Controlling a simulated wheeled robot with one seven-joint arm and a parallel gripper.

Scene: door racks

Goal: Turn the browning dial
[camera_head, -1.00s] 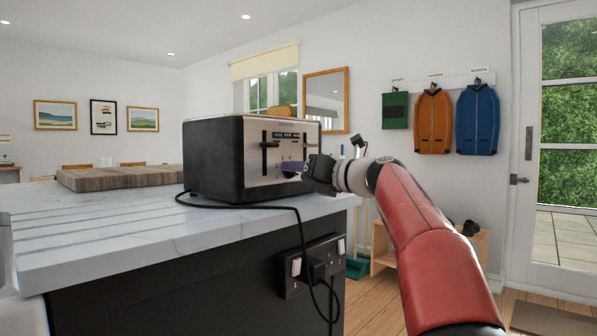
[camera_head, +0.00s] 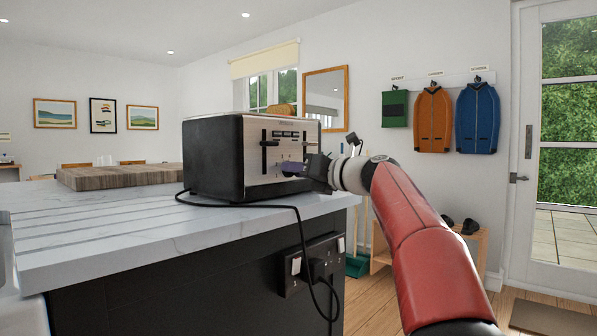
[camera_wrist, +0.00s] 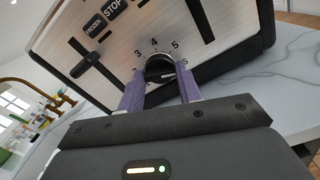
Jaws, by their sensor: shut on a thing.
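The toaster (camera_head: 215,160) stands on the marble worktop, black at the side with a brushed metal front. Its browning dial (camera_wrist: 158,69) shows in the wrist view as a dark knob with a pale mark, ringed by printed numbers. My gripper (camera_wrist: 160,90) has its two purple fingers on either side of the dial, shut on it. In the wrist view the toaster front looks tilted. In the head view my gripper (camera_head: 292,169) is at the lower right of the toaster front and hides the dial.
Lever slots and a lever (camera_wrist: 86,65) are beside the dial, with FROZEN and STOP buttons (camera_wrist: 114,8) above. A black cord runs from the toaster to a wall socket (camera_head: 312,264) on the worktop's side.

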